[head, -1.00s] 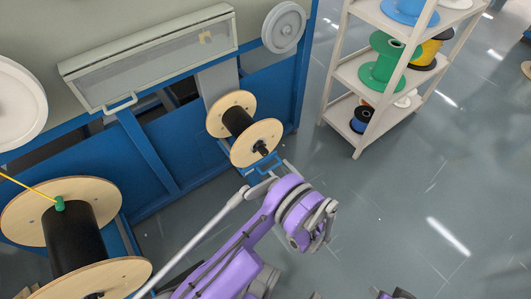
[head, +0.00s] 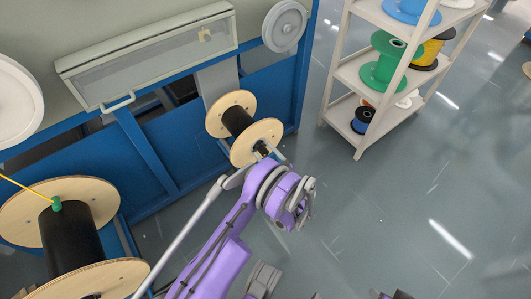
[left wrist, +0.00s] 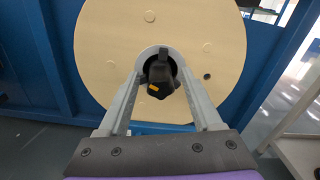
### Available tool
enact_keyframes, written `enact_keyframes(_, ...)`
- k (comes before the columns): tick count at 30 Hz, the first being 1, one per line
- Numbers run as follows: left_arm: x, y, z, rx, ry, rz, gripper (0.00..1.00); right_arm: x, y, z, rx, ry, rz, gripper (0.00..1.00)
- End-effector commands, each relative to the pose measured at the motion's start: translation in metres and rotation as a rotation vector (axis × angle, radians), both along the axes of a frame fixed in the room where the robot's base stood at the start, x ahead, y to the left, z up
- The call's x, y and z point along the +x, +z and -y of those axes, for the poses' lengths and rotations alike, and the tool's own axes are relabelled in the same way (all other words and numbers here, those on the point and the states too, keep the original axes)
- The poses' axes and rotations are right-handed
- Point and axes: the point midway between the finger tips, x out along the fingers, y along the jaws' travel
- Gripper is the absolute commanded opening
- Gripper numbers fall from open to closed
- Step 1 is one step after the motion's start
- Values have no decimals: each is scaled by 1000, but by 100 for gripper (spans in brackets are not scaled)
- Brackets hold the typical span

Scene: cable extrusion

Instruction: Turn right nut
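The right nut is a black lobed knob (left wrist: 160,76) with a small orange mark, at the centre of the right spool's pale wooden flange (left wrist: 110,50). In the head view the nut (head: 261,148) shows partly, at the front of the right spool (head: 237,122). My left gripper (left wrist: 162,84) is open, with one grey finger on each side of the nut. A gap shows between the nut and each finger. In the head view my left gripper (head: 268,156) reaches up to the right spool's front flange. My right gripper cannot be made out.
A large spool (head: 75,235) with a green piece (head: 57,204) and yellow cable stands at the lower left. The blue machine frame (head: 150,160) is behind the right spool. A shelf rack (head: 345,75) with coloured spools stands at the right. Open floor lies below it.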

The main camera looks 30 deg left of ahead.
Motion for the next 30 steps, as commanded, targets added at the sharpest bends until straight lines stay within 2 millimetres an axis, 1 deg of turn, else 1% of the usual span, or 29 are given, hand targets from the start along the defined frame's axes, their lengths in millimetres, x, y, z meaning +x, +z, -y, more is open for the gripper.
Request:
enact_keyframes(1, 0, 0, 0, 0, 0, 0, 55, 0, 0, 0, 0, 0, 0, 50)
enact_keyframes(2, 0, 0, 0, 0, 0, 0, 49, 0, 0, 0, 0, 0, 0, 50)
enact_keyframes(3, 0, 0, 0, 0, 0, 0, 42, 0, 0, 0, 0, 0, 0, 50)
enact_keyframes(5, 0, 0, 0, 0, 0, 0, 31, 0, 0, 0, 0, 0, 0, 50)
enact_keyframes(6, 0, 0, 0, 0, 0, 0, 24, 0, 0, 0, 0, 0, 0, 50)
enact_keyframes(10, 0, 0, 0, 0, 0, 0, 1, 0, 0, 0, 0, 0, 0, 50)
enact_keyframes(15, 0, 0, 0, 3, 0, -7, 0, 0, 0, 0, 0, 0, 0, 50)
enact_keyframes(22, 0, 0, 1, 52, 0, -125, 0, -1, 3, 0, 0, 0, -1, 50)
enact_keyframes(30, 0, 0, 1, 56, 0, -135, 0, -1, 3, 0, 0, 0, -1, 50)
